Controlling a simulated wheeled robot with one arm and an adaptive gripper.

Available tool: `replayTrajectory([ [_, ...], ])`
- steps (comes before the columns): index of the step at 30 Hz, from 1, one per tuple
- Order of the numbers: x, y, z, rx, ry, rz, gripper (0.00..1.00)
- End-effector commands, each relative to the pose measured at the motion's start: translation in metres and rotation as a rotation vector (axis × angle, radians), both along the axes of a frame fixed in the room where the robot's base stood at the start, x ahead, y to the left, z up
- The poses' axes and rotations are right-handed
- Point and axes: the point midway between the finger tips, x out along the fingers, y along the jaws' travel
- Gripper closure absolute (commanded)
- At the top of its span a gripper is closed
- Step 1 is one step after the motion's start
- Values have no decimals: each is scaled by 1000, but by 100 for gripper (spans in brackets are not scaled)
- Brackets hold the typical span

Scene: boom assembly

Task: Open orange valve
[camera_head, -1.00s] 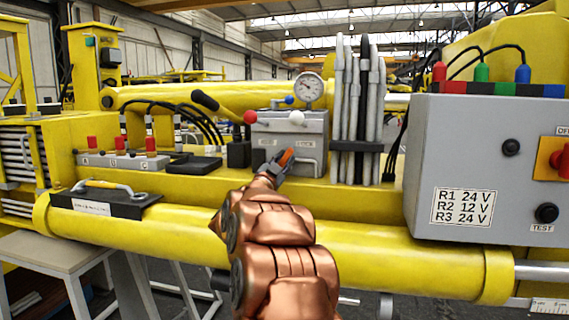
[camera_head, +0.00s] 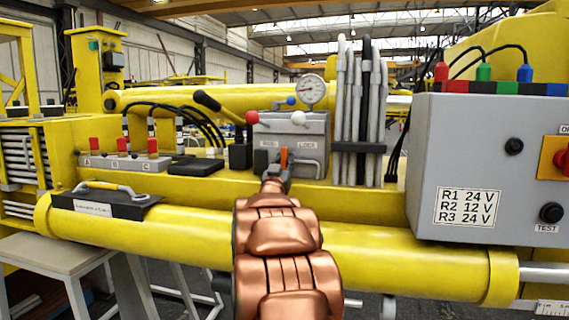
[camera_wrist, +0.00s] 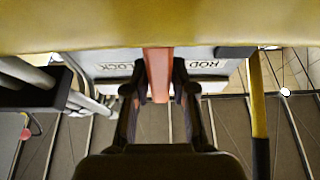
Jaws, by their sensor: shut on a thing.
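The orange valve handle (camera_head: 284,156) is on the front of the grey valve block (camera_head: 310,136), between its two labels. It points upright in the head view. My gripper (camera_head: 277,170) is at the handle, with its fingers on either side of it. In the wrist view the orange handle (camera_wrist: 157,75) runs between the two fingers of my gripper (camera_wrist: 158,95), which is shut on it. The labels there read upside down as "LOCK" and "ROD". The handle's root is partly hidden by my fingers.
A pressure gauge (camera_head: 312,90) and red, white and blue knobs top the block. Hoses (camera_head: 361,115) stand close on its right. A grey control box (camera_head: 480,160) is further right. The yellow boom tube (camera_head: 390,250) runs below my gripper.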

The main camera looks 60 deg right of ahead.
Motion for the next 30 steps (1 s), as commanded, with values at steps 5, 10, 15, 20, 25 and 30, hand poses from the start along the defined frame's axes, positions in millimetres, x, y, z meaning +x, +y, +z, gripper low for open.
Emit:
replayTrajectory([
  [5,0,-1,-3,4,7,0,100],
  [10,0,-1,-3,5,7,0,100],
  [15,0,-1,-3,3,6,0,63],
  [20,0,0,-2,1,5,0,54],
  [25,0,0,-1,0,5,0,54],
  [30,0,0,8,-1,4,-1,54],
])
